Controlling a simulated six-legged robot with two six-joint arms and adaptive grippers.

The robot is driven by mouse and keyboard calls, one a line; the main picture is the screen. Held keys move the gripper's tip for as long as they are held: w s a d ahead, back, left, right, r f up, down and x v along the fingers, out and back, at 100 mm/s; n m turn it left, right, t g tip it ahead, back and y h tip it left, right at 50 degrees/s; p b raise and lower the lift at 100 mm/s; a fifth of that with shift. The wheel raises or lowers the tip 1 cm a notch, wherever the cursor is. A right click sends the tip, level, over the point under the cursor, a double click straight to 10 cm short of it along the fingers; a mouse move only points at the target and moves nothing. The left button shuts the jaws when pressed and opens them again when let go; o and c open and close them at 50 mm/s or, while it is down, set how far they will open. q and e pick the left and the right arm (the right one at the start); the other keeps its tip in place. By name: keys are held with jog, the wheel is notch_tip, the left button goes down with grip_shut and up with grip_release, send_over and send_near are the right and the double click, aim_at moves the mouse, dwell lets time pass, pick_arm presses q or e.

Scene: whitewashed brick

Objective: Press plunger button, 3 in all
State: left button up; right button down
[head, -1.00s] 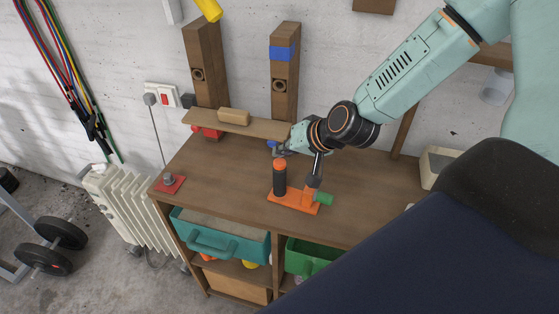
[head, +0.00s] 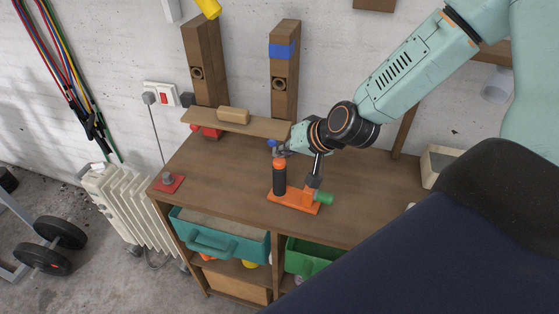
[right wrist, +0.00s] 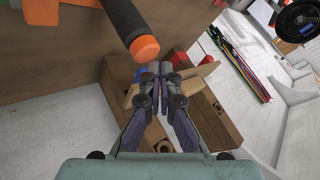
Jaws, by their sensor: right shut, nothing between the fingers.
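A black cylinder with an orange cap (head: 280,174) stands upright on an orange base (head: 284,198) on the workbench. A dark-topped orange post and a green end piece (head: 323,198) are at the base's right side. My right gripper (head: 281,152) is shut and empty, with its fingertips just above the orange cap. In the right wrist view, the shut fingertips (right wrist: 160,68) are close to the orange cap (right wrist: 145,48); I cannot tell whether they touch it. A grey knob on a red plate (head: 168,182) sits at the bench's left corner. My left gripper is not in view.
A wooden shelf (head: 250,127) with a tan block (head: 233,115) stands behind, by two wooden posts. A teal drawer (head: 222,238) and a green drawer (head: 310,256) are below the bench top. A white radiator (head: 130,212) is at left. The bench's middle left is clear.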

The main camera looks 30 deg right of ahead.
aim_at(282, 162)
jog(key=shift+s+f, duration=0.1)
jog(key=shift+f, duration=0.05)
jog(key=shift+f, duration=0.15)
jog(key=shift+f+b, duration=0.5)
jog(key=shift+b, duration=0.1)
dwell(0.7)
jog(key=shift+r, duration=0.1)
jog(key=shift+a+r+p, duration=0.1)
jog(key=shift+r+p, duration=0.9)
jog(key=shift+p, duration=0.1)
notch_tip(282, 162, up, 5)
jog(key=p, duration=0.5)
jog(key=shift+r, duration=0.1)
